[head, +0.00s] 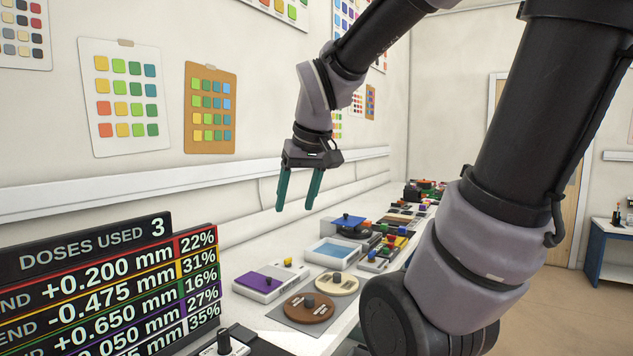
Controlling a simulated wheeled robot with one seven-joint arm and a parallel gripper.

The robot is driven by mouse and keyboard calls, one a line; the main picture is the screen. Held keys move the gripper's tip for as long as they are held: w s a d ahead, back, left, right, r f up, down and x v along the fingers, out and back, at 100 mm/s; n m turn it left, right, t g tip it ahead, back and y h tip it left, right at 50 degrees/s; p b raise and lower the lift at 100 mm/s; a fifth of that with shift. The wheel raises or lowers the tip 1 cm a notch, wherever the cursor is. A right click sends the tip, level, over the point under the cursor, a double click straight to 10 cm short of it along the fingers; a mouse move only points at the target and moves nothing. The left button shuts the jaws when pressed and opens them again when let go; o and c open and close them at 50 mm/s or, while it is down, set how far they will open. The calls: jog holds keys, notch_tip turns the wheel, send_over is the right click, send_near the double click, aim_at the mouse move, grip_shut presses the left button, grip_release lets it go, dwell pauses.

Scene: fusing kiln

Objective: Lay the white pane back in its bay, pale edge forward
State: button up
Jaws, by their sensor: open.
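My gripper (296,207) hangs above the bench with its two teal fingers pointing down. The fingers are apart and nothing is between them. I cannot pick out the white pane, its pale edge or its bay for certain in the head view. Below the gripper stands a white tray with a purple panel (262,280). To its right lies a cream round disc with a dark knob (345,289), apart from the gripper. A brown round disc (300,314) with a dark knob lies in front of it on a grey mat.
A white-rimmed blue basin (327,254) stands behind the discs. Several small coloured items crowd the bench (408,222) farther back. A dose display board (110,285) stands at the front left. A wall rail (150,191) runs along the left. My arm hides the bench's right side.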

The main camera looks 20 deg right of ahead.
jog(key=s+d+r+m+t+y, duration=0.1)
jog(key=s+d+r+m+t, duration=0.1)
jog(key=s+r+m, duration=0.2)
jog(key=shift+s+d, duration=0.2)
jog(key=shift+s, duration=0.25)
dwell(1.0)
